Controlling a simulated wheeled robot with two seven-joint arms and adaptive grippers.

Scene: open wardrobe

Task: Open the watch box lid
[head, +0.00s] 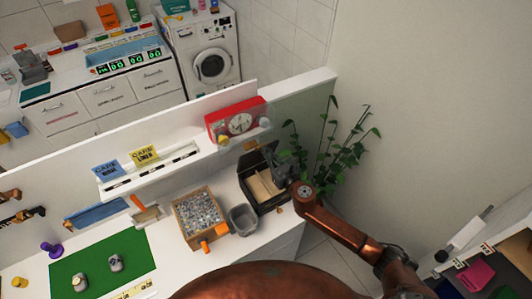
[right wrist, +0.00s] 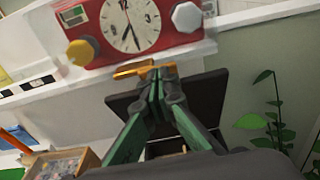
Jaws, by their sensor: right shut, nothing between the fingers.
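The watch box (head: 284,201) is a black box at the right end of the white counter. Its dark lid (head: 257,160) stands raised at the back, and a tan interior shows. In the right wrist view the dark lid (right wrist: 207,97) is behind the fingers. My right gripper (head: 281,158) is over the box's right side, close to the raised lid. Its green fingers (right wrist: 158,78) are shut at the tips with nothing between them. Whether they touch the lid cannot be told. My left gripper is not in view.
A red clock (head: 235,121) stands on the ledge behind the box. A grey bin (head: 242,219) and a tray of grey pieces (head: 198,218) are left of it. A green mat (head: 85,262) holds two watch-like items. A leafy plant (head: 340,150) is at the right.

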